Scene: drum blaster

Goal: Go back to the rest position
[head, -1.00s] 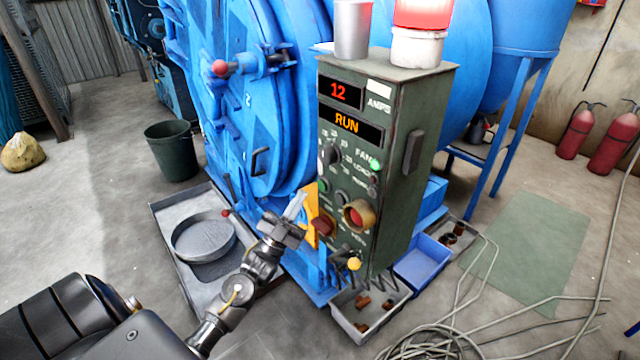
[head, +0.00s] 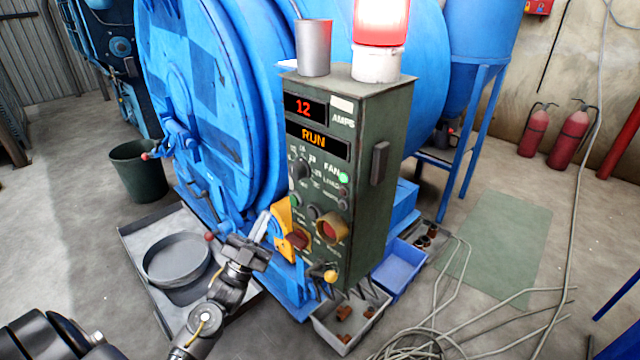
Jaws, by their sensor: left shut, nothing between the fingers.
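My left gripper (head: 262,229) is shut and empty. The green control box (head: 365,150) shows "12" amps and "RUN" in lit digits, with a green lamp lit by "FAN". A red beacon (head: 381,22) glows on its top beside a grey metal cup (head: 314,48). The machine's round door is shut. My right gripper is not in view.
A round grey pan (head: 176,262) sits in a floor tray (head: 130,238). A dark green bucket (head: 140,172) stands behind it. Small bins (head: 350,325) with brown pieces and coiled cables (head: 440,335) lie at the lower right. Fire extinguishers (head: 567,140) stand by the wall.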

